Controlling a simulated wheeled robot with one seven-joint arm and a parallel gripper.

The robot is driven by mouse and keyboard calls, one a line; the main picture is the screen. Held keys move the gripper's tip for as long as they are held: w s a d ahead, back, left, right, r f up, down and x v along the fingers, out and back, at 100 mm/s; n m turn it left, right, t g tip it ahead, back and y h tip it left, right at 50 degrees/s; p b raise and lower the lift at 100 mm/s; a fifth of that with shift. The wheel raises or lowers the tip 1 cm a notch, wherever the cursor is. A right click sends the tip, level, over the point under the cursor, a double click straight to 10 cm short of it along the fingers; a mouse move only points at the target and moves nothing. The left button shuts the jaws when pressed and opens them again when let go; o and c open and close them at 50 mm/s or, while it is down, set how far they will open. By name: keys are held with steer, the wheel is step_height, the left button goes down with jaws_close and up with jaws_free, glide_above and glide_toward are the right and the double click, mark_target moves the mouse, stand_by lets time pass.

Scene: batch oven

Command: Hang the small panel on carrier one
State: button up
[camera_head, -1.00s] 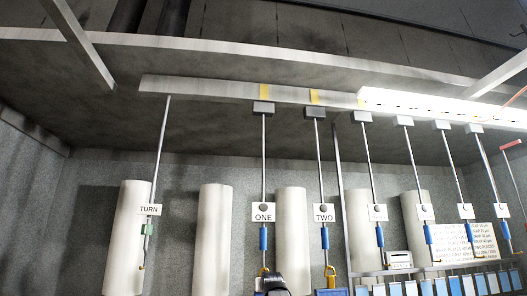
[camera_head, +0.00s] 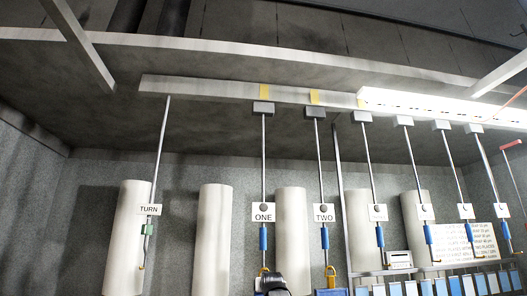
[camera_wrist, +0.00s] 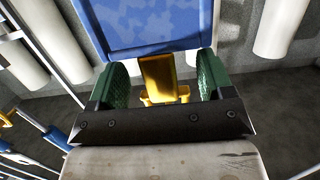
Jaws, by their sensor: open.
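Carrier one is a thin rod with a white sign "ONE" (camera_head: 263,212), a blue sleeve (camera_head: 263,239) and a yellow piece (camera_head: 265,271) at its lower end. My gripper (camera_wrist: 162,82) is open, its green pads on either side of a yellow piece (camera_wrist: 157,76) with clear gaps. I cannot tell whether this panel hangs on carrier one's hook. In the head view, the dark top of my wrist covers the area below carrier one, at the bottom edge.
Carrier two (camera_head: 323,212) hangs close to the right, with a yellow piece (camera_head: 331,273) below. The "TURN" rod (camera_head: 149,209) is at the left. More carriers and a rack with several small panels (camera_head: 455,285) are at the right. Pale cylinders (camera_head: 214,235) line the back wall.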

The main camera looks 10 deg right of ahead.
steer(key=s+r, duration=0.2)
steer(key=s, duration=0.8)
steer(key=s+f+g, duration=0.3)
steer(key=f+g, duration=0.1)
steer(key=f, duration=1.5)
steer(key=s+f+g, duration=0.4)
steer(key=f, duration=1.4)
steer(key=s+f+g, duration=0.4)
steer(key=s+f, duration=0.6)
steer(key=f, duration=0.3)
steer(key=s+f+g, duration=0.3)
steer(key=s+f, duration=0.7)
steer(key=f, duration=0.3)
steer(key=shift+s+f+g, duration=0.25)
steer(key=shift+s+g, duration=0.15)
